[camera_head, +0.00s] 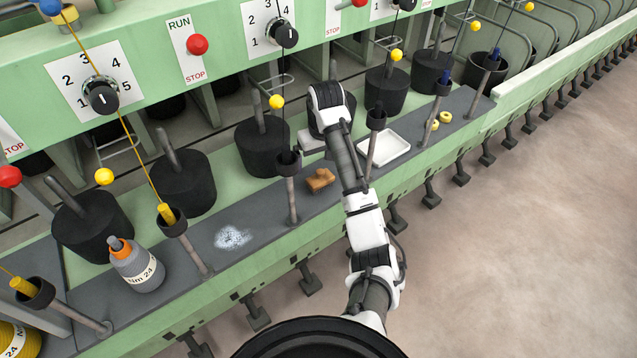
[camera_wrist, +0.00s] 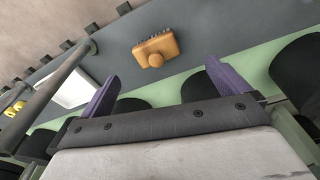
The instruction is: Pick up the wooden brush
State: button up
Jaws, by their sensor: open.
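The wooden brush (camera_head: 316,180) is small and orange-brown and lies on the grey shelf of the green machine, just left of my arm. In the wrist view the wooden brush (camera_wrist: 156,50) shows its round knob and a row of dark bristles along its upper edge. My gripper (camera_wrist: 158,82) is open in the wrist view, with its two purple fingers apart and nothing between them. The brush lies beyond the fingertips, not touching them. In the head view my gripper (camera_head: 307,143) is above and behind the brush, and its fingers are hard to make out.
Upright rods (camera_head: 292,200) stand on the shelf on both sides of the brush. A white tray (camera_head: 388,149) sits to the right, with yellow rings (camera_head: 446,117) farther along. Black cans (camera_head: 262,147) line the back. A grey bottle (camera_head: 136,268) and white fluff (camera_head: 232,237) are left.

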aim_at(321, 172)
notch_tip(321, 172, down, 3)
jog(key=shift+a+r+b, duration=0.1)
jog(key=shift+r+b, duration=0.1)
jog(key=shift+b, duration=0.1)
jog(key=shift+w+f+p, duration=0.2)
jog(key=shift+f+p, duration=0.15)
jog(key=shift+p, duration=0.05)
jog(key=shift+w+f+p, duration=0.2)
jog(key=shift+f+p, duration=0.15)
jog(key=shift+f, duration=0.75)
jog(key=shift+w+f+p, duration=0.25)
jog(key=shift+f+p, duration=0.05)
jog(key=shift+f, duration=0.85)
jog(key=shift+w+f+p, duration=0.2)
jog(key=shift+f+p, duration=0.15)
jog(key=shift+f, duration=0.75)
jog(key=c, duration=1)
jog(key=shift+r+b, duration=1.15)
jog(key=shift+r, duration=3.95)
jog(key=shift+c, duration=0.2)
